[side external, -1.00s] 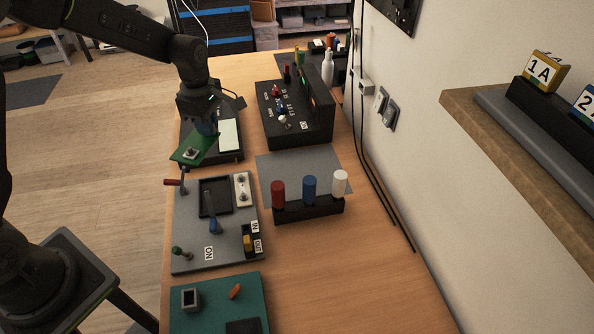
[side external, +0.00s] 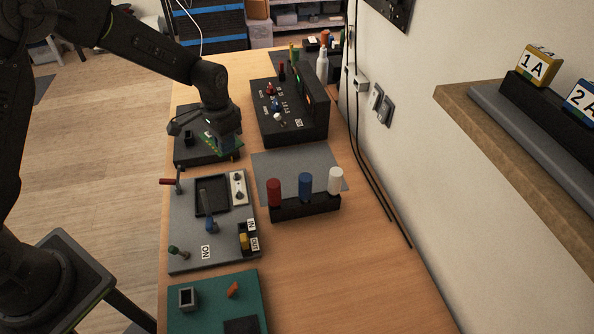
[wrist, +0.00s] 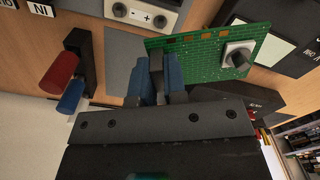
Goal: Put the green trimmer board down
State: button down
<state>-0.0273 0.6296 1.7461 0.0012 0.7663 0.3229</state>
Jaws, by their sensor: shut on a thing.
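The green trimmer board (side external: 232,148) is in my gripper (side external: 221,137), in the air by the right edge of a black base. The arm partly hides it in the side view. In the wrist view, the blue fingertips of my gripper (wrist: 165,72) are shut on one end of the board (wrist: 200,50). A grey block with a dark knob (wrist: 240,55) is on the board's other end. The height of the board above the table is hard to tell.
The black base (side external: 190,158) is at the table's left edge. A grey mat (side external: 315,160) lies to the right, with a rack of red, blue and white cylinders (side external: 305,208) in front. A black console (side external: 300,125) stands behind. A grey switch panel (side external: 185,215) is nearer.

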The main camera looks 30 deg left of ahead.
jog(key=m, duration=0.1)
jog(key=f+m, duration=0.1)
jog(key=m, duration=0.3)
jog(key=shift+w+d+f, duration=0.15)
jog(key=shift+w+d, duration=0.05)
jog(key=shift+d, duration=0.2)
jog(key=shift+d+f, duration=0.1)
jog(key=shift+d, duration=0.05)
jog(key=shift+m, duration=0.3)
jog(key=w+d+f, duration=0.1)
jog(key=d+f, duration=0.1)
jog(key=d, duration=0.1)
jog(key=d+f, duration=0.2)
jog(key=d, duration=0.2)
jog(key=w+d+f, duration=0.1)
jog(key=d+f, duration=0.2)
jog(key=d, duration=0.1)
jog(key=shift+w, duration=0.35)
jog(key=shift+f, duration=1.95)
jog(key=shift+f, duration=0.1)
jog(key=c, duration=1.2)
grip_release()
jog(key=shift+o, duration=0.2)
notch_tip(320, 180, up, 12)
jog(key=shift+r, duration=0.2)
